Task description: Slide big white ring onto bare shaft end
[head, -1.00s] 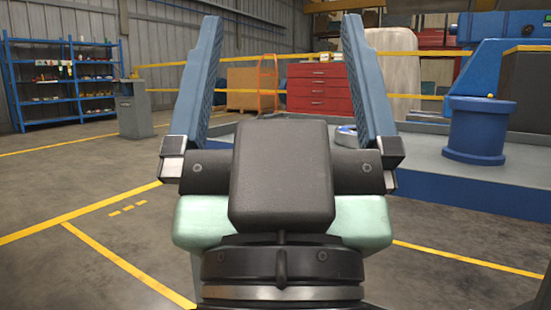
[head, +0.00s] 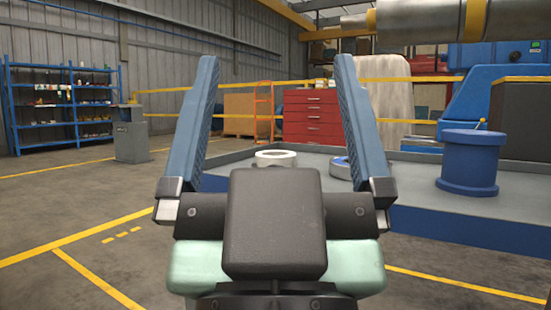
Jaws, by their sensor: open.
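The big white ring (head: 276,158) lies on the grey platform, seen between my gripper's fingers and just above the gripper body, which hides its lower edge. A thick horizontal metal shaft (head: 495,20) with a yellowish band crosses the top right. Its thinner left end (head: 354,22) sticks out bare towards the left. My gripper (head: 270,75) is open and empty, with its two blue fingers wide apart and pointing up in the picture. The ring appears farther away than the fingers and apart from them.
A blue-and-white ring (head: 342,168) lies on the grey platform (head: 415,178), partly behind the right finger. A blue drum-like stand (head: 468,162) is on the right. A red drawer cabinet (head: 309,118) and blue shelves (head: 65,105) stand farther back.

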